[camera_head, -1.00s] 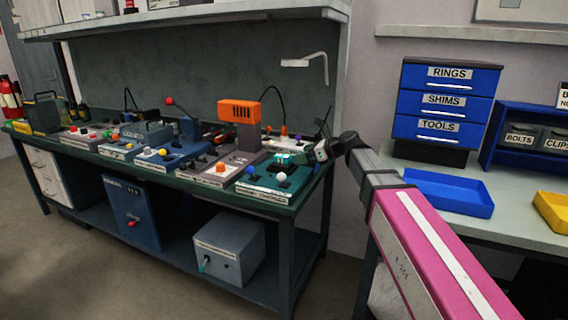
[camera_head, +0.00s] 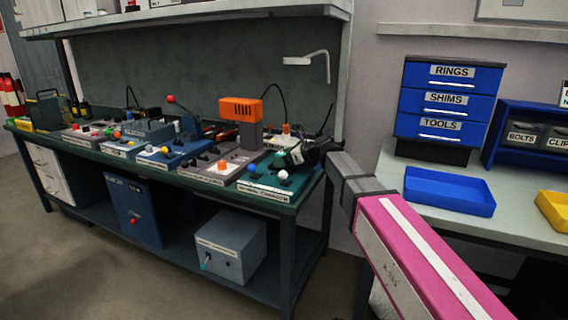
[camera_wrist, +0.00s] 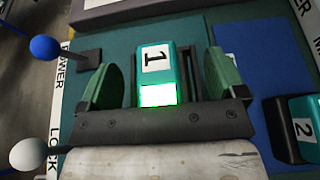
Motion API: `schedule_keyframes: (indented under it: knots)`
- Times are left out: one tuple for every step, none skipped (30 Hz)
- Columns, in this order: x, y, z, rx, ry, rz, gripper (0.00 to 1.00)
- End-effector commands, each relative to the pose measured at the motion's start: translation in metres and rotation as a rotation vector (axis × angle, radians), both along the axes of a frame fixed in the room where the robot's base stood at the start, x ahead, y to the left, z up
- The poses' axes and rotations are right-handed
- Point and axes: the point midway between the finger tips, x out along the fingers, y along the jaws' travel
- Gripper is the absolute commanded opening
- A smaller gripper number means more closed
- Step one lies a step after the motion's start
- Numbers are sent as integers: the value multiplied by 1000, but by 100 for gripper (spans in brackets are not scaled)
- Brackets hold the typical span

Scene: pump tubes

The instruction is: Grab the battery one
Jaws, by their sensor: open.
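The battery marked 1 (camera_wrist: 155,75) is a teal block with a white label and a lit green window, seen in the wrist view. It sits on a dark green panel (camera_wrist: 190,30). My gripper (camera_wrist: 160,72) is open, with one green finger on each side of this battery. A gap shows beside both fingers, and I cannot tell how deep they reach. A second battery marked 2 (camera_wrist: 303,130) lies at the right edge of the wrist view, outside the fingers. In the head view my gripper (camera_head: 290,154) is over the teal board (camera_head: 262,189) and hides the batteries.
A blue-knobbed lever (camera_wrist: 44,47) and a white-knobbed lever (camera_wrist: 28,154) stand left of the gripper in the wrist view. An orange box-shaped device (camera_head: 240,110) rises behind the board on the bench. A blue tray (camera_head: 450,190) lies on the right-hand table.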

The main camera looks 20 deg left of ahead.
Motion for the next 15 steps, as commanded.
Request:
schedule_keyframes:
  knots:
    - [0, 0, 0, 0, 0, 0, 89]
    - [0, 0, 0, 0, 0, 0, 86]
    - [0, 0, 0, 0, 0, 0, 73]
    - [0, 0, 0, 0, 0, 0, 63]
    - [0, 0, 0, 0, 0, 0, 54]
    - [0, 0, 0, 0, 0, 0, 41]
    - [0, 0, 0, 0, 0, 0, 31]
    - [0, -1, 0, 0, 0, 0, 25]
    - [0, 0, 0, 1, 0, 0, 25]
    - [0, 0, 0, 1, 0, 0, 25]
    - [0, 0, 0, 1, 0, 0, 25]
    - [0, 0, 0, 1, 0, 0, 25]
    - [0, -1, 0, 1, 0, 0, 25]
    - [0, -1, 0, 1, 0, 0, 25]
    - [0, -1, 1, 1, 0, 0, 25]
